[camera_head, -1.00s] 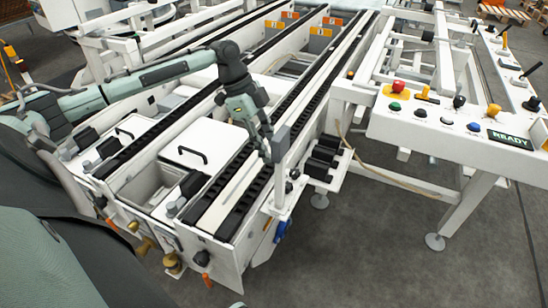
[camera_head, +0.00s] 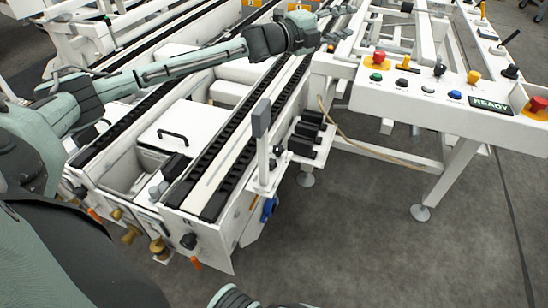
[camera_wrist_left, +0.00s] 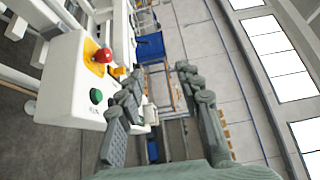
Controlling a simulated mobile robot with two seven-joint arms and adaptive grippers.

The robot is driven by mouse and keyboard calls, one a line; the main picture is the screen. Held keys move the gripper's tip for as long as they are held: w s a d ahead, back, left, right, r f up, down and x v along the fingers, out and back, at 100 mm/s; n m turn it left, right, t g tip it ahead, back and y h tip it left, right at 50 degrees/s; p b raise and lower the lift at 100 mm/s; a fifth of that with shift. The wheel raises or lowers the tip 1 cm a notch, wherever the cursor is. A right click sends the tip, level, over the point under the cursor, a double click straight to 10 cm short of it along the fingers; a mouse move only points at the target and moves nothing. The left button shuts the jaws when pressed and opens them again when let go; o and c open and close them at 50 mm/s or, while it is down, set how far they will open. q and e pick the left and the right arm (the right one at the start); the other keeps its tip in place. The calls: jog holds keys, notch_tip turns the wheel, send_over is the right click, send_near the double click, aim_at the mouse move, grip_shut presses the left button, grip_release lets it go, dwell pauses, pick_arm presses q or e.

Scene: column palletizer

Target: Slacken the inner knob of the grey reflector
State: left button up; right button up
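The grey reflector (camera_head: 262,118) is a small upright plate on a white post beside the front end of the conveyor. Small dark knobs (camera_head: 277,151) show beside its post; I cannot tell clearly which is the inner one or whether it is tight. The reflector is not in the wrist view.
A white control panel (camera_head: 420,88) with a red emergency button (camera_head: 379,57) stands right of the reflector; it also shows in the left wrist view (camera_wrist_left: 66,85). Black blocks (camera_head: 305,138) sit just right of the post. Grey floor (camera_head: 350,235) is free in front.

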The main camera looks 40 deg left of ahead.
pick_arm(q)
jog(key=s+d+m+g+h, duration=0.3)
jog(key=d+m+h, duration=0.1)
jog(key=d+m, duration=0.25)
jog(key=s+d+m+g+h, duration=0.3)
jog(key=d+m+g+h, duration=0.15)
jog(key=d, duration=0.35)
jog(key=s+d+f+m+g+b, duration=0.1)
jog(key=s+d+f+m+g, duration=0.4)
jog(key=m, duration=0.1)
jog(key=m+g+y+b, duration=0.1)
jog(key=m+g+y, duration=0.5)
jog(key=y, duration=1.3)
send_near(272, 162)
jog(key=f+n+g, duration=0.1)
jog(key=x, duration=0.7)
jog(key=shift+w+a+f, duration=0.2)
jog(key=shift+w+a, duration=0.05)
jog(key=shift+w, duration=0.05)
pick_arm(e)
notch_tip(272, 162, up, 6)
jog(key=w, duration=0.1)
jog(key=shift+w+a+t, duration=0.15)
jog(key=shift+w+t, duration=0.15)
